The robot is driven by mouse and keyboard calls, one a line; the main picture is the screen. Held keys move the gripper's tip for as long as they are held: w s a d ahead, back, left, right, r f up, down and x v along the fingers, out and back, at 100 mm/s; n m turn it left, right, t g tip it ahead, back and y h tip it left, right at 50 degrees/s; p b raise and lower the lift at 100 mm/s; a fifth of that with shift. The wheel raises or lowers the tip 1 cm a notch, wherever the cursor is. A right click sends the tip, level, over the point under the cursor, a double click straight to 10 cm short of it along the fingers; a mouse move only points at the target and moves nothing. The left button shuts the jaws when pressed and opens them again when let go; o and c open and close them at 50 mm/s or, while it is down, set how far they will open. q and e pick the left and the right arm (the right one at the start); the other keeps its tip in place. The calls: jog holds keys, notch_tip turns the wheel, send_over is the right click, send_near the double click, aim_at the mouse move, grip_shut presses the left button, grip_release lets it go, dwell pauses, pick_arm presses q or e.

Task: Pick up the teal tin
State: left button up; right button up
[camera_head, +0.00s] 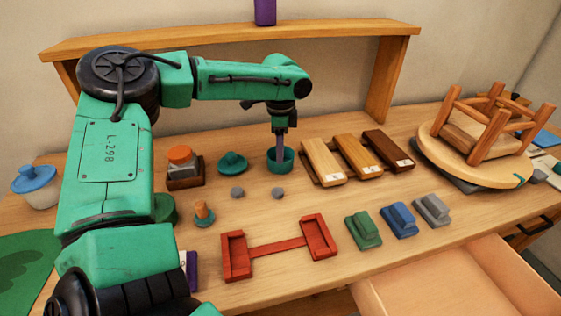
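The teal tin (280,166) stands upright and open-topped on the workbench, right of the middle of the row of small items. My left gripper (281,150) points straight down at it, with the fingertips at or inside its rim. The fingers show as one narrow dark shape, so I cannot tell whether they are apart or closed on the tin's wall. A teal lid with a knob (232,162) lies to the left of the tin. My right gripper is not in view.
Three wooden blocks (323,162) lie just right of the tin. Two grey lumps (278,193) sit in front. A red holder (277,248) lies nearer, and an upturned stool (478,165) stands right. An open drawer (460,285) juts out.

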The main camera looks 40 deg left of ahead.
aim_at(280, 170)
pick_arm(q)
notch_tip(280, 170, down, 5)
jog(key=shift+f+p, duration=0.2)
jog(key=shift+p, duration=0.25)
jog(key=shift+f, duration=0.25)
jog(key=shift+w+a, duration=0.1)
jog(key=shift+w, duration=0.05)
jog(key=shift+c, duration=0.3)
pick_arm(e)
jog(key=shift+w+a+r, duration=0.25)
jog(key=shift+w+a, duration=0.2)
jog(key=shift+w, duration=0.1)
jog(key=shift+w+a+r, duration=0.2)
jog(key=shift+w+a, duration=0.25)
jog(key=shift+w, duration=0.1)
pick_arm(q)
jog(key=c, duration=0.5)
grip_shut()
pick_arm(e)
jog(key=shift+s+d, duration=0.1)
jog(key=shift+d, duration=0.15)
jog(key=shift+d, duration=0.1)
